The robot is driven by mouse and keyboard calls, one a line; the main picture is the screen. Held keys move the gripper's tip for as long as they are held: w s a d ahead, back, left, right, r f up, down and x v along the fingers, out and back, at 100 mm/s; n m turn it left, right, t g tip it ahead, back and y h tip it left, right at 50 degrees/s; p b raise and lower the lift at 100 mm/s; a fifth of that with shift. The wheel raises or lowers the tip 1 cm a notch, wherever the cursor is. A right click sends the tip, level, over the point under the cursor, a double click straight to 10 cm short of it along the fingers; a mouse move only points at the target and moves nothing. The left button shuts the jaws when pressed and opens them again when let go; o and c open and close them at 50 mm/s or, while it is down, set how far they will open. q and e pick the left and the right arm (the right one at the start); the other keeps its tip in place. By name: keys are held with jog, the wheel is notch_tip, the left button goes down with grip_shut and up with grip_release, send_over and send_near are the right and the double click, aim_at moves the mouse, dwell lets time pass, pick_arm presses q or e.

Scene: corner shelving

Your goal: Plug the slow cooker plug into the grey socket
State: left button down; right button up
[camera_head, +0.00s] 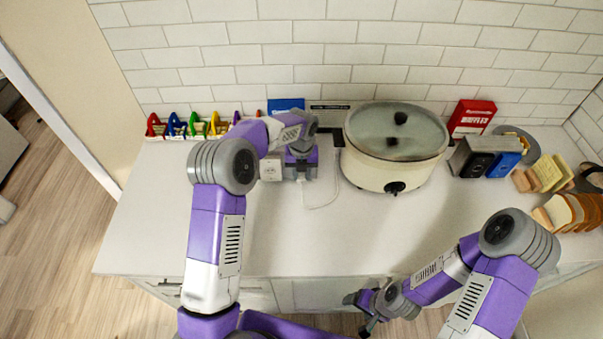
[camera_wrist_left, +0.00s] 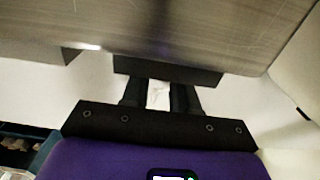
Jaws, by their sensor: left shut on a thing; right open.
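The slow cooker (camera_head: 388,172) is cream-coloured with a glass lid and stands on the counter at the back wall. Its thin white cord (camera_head: 322,206) loops over the counter to my left gripper (camera_head: 300,174). That gripper is shut on the plug, low over the counter left of the cooker; the plug is mostly hidden. In the left wrist view a small white piece (camera_wrist_left: 158,96) shows between the dark fingers. A pale socket box (camera_head: 271,169) is just left of the gripper; whether they touch is unclear. My right gripper (camera_head: 362,312) is open and empty by the counter's front edge.
A grey box with a black front (camera_head: 474,162), a red box (camera_head: 471,117) and bread slices (camera_head: 570,212) stand right of the cooker. A large grey surface (camera_wrist_left: 180,35) fills the wrist view's top. The front counter is clear.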

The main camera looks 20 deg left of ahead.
pick_arm(q)
jog(key=shift+w+a, duration=0.15)
jog(key=shift+w, duration=0.3)
jog(key=c, duration=0.8)
grip_release()
jog(key=shift+r+p, duration=0.4)
jog(key=shift+r, duration=3.4)
